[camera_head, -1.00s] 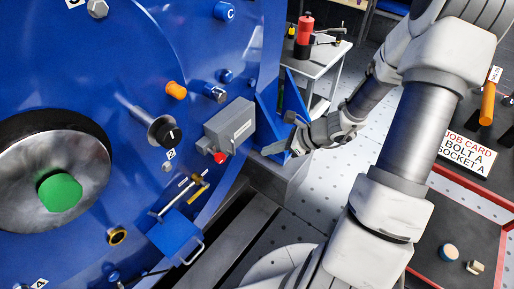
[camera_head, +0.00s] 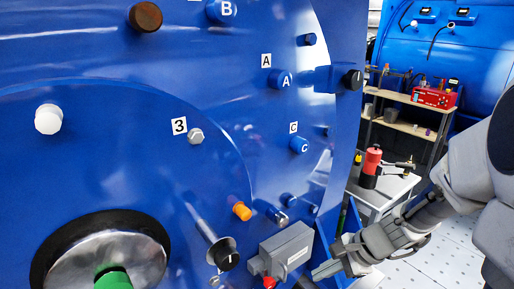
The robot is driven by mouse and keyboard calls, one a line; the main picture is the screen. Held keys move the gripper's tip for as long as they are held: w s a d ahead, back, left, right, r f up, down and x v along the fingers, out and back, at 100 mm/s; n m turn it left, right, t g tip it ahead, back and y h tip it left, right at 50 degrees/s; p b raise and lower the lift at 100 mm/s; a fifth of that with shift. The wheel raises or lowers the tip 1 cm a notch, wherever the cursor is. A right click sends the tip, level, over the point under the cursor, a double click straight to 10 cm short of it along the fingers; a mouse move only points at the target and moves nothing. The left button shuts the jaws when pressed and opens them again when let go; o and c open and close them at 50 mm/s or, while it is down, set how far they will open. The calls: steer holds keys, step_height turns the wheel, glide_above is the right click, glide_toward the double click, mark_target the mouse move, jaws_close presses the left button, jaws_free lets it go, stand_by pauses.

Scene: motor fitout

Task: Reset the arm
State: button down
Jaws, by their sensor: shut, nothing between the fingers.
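My gripper (camera_head: 322,271) shows in the head view at the lower right. Its fingers are shut with nothing between them. It points left, beside the grey box (camera_head: 287,250) with the red knob on the blue motor housing (camera_head: 90,100). I cannot tell whether the fingertips touch the box or are apart from it. My arm reaches in from the right edge, bent at the elbow.
The housing carries sockets marked A (camera_head: 284,79), B (camera_head: 222,10) and C (camera_head: 299,145), an orange plug (camera_head: 242,211) and a black-ended rod (camera_head: 228,254). Behind my arm are a small table with a red bottle (camera_head: 371,166) and a shelf with a red device (camera_head: 434,97).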

steer(key=s+a+r+n+h, duration=0.3)
steer(key=s+r+n, duration=0.1)
steer(key=r+n, duration=0.6)
steer(key=s+d+r+n+t+h, duration=0.1)
steer(key=s+r+n+t+h, duration=0.2)
steer(key=s+r+n, duration=0.45)
step_height(320, 180, up, 14)
steer(key=s+m+p, duration=0.2)
steer(key=p, duration=1.2)
steer(key=shift+s+d+f, duration=0.15)
steer(key=shift+s+d, duration=0.05)
steer(key=shift+d, duration=0.15)
